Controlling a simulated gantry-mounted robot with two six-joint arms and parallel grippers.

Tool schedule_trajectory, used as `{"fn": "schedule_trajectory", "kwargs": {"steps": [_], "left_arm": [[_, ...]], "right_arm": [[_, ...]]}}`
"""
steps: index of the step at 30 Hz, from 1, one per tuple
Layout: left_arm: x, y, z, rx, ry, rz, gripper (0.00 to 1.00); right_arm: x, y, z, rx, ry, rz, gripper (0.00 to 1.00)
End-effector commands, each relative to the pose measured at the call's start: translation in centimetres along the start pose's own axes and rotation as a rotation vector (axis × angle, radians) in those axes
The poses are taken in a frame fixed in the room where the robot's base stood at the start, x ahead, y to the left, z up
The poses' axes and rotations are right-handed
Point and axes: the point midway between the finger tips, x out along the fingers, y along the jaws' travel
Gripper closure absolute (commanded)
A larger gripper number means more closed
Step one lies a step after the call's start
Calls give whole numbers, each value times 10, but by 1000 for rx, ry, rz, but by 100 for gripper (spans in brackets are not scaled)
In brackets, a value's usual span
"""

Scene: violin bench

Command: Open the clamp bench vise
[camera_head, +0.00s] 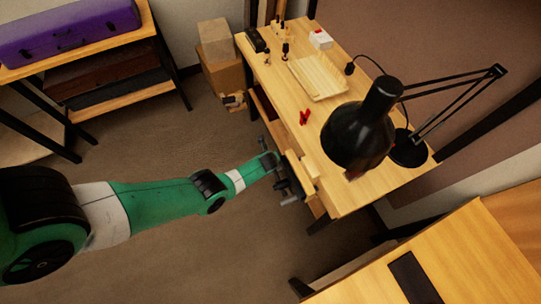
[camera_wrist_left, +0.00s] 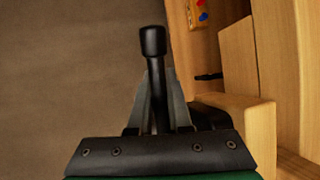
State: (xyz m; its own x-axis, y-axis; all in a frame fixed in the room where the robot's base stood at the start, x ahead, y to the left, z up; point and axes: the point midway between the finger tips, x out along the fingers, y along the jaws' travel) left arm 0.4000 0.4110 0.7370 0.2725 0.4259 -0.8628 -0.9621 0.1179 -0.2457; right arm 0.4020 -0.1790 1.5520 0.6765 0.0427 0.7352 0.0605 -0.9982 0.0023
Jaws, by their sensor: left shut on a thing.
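The clamp bench vise (camera_head: 296,178) is fixed to the near-left edge of the wooden workbench, with pale wooden jaws and dark metal parts. In the left wrist view, its dark handle bar (camera_wrist_left: 153,45) with a thick end knob stands between my left gripper's fingers (camera_wrist_left: 158,105). My left gripper, also at the vise in the head view (camera_head: 272,160), is shut on the handle. The vise's wooden jaw (camera_wrist_left: 238,115) is just to the right of the fingers. Whether there is a gap between the jaws cannot be told. My right gripper is not in view.
The workbench (camera_head: 345,185) carries a black lamp (camera_head: 360,135), a pale tray (camera_head: 319,77), small red items (camera_head: 304,117) and a white box (camera_head: 320,39). A shelf with a purple case (camera_head: 65,30) stands at upper left.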

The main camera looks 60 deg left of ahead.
Motion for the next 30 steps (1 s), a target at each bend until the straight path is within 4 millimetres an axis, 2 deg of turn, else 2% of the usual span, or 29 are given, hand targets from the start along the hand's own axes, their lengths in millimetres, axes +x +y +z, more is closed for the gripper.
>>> {"fn": "schedule_trajectory", "kwargs": {"steps": [6,12,30], "left_arm": [[21,6,-9,-43,148,7,100],[30,8,-16,-67,245,9,100],[32,9,-20,-80,304,11,100]], "right_arm": [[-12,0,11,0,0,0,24],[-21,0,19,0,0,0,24],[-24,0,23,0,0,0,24]]}}
